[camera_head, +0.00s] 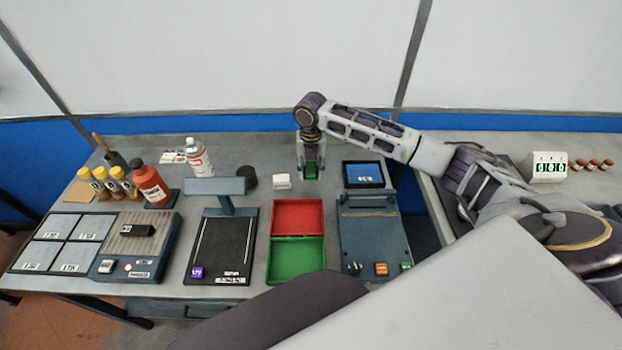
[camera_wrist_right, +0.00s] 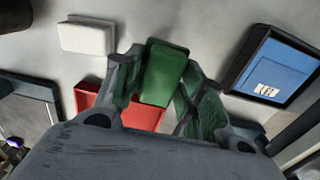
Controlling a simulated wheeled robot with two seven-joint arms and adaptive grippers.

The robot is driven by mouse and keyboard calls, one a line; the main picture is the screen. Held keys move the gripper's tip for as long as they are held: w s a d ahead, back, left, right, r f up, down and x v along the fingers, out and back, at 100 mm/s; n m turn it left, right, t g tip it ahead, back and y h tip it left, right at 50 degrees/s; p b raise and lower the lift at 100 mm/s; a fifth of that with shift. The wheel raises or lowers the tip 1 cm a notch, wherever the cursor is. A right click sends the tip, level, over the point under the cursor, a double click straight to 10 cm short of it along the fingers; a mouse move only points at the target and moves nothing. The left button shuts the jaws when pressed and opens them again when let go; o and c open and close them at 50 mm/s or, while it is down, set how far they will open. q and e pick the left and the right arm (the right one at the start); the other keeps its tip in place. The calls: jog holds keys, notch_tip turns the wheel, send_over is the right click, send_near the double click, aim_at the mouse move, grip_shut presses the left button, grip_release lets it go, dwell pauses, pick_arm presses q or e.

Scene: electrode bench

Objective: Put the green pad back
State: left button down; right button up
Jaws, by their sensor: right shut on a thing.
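The green pad (camera_head: 311,173) is a small green block held between the fingers of my right gripper (camera_head: 311,164), above the back part of the bench. The wrist view shows the green pad (camera_wrist_right: 164,72) upright between the two fingers of my right gripper (camera_wrist_right: 162,90), with its far end sticking out past them. The green tray (camera_head: 296,262) and the red tray (camera_head: 298,217) lie in front of the gripper, both looking empty. The red tray also shows below the pad in the wrist view (camera_wrist_right: 90,98). My left gripper is out of view.
A white block (camera_head: 282,181) sits just left of the gripper. A blue screen (camera_head: 364,174) and a grey device (camera_head: 376,235) stand to the right. A dark stand (camera_head: 222,245) is left of the trays. Bottles (camera_head: 150,184) crowd the back left.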

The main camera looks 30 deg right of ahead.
aim_at(311, 185)
jog(key=shift+f, duration=0.1)
jog(key=shift+f, duration=2.4)
jog(key=o, duration=1)
jog(key=shift+f, duration=0.1)
notch_tip(311, 185, up, 12)
jog(key=shift+r, duration=0.15)
